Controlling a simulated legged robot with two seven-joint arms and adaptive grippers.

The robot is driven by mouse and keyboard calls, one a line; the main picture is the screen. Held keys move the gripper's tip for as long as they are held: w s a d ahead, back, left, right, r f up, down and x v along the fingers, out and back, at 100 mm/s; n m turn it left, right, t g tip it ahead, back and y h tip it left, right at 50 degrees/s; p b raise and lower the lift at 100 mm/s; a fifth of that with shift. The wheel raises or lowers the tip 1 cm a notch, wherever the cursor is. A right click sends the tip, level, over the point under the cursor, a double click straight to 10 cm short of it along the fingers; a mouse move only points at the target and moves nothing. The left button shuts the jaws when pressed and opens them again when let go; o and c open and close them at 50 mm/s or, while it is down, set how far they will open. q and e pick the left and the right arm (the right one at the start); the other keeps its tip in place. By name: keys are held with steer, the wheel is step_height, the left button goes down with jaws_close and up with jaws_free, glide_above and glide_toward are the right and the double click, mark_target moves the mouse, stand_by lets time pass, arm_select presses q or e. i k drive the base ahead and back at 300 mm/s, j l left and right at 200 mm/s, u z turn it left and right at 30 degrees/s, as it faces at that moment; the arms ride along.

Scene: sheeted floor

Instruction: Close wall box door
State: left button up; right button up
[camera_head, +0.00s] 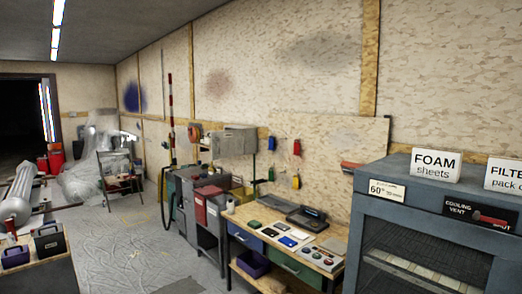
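A pale grey box (236,142) is mounted on the far part of the right wall, above the workbench area. It is small in view, and I cannot tell for sure whether its door is open or which panel is the door. Neither of my grippers is in the camera_head view.
A workbench (293,246) with drawers and small devices stands along the right wall. A large grey cabinet (369,237) fills the right foreground, with a FOAM sign (436,165) on top. A table (40,276) with dark containers is at lower left. Sheeted floor (125,245) lies open between them.

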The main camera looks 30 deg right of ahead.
mark_target(224, 144)
steer(key=z, duration=0.75)
steer(key=i+l+z, duration=0.15)
steer(key=i, duration=0.25)
steer(key=i+l+z, duration=0.15)
steer(key=i+l, duration=0.2)
steer(key=i+l+z, duration=0.15)
steer(key=i, duration=0.35)
steer(key=i+u, duration=0.35)
steer(key=u, duration=0.15)
steer(key=i+u, duration=0.95)
steer(key=i, duration=0.85)
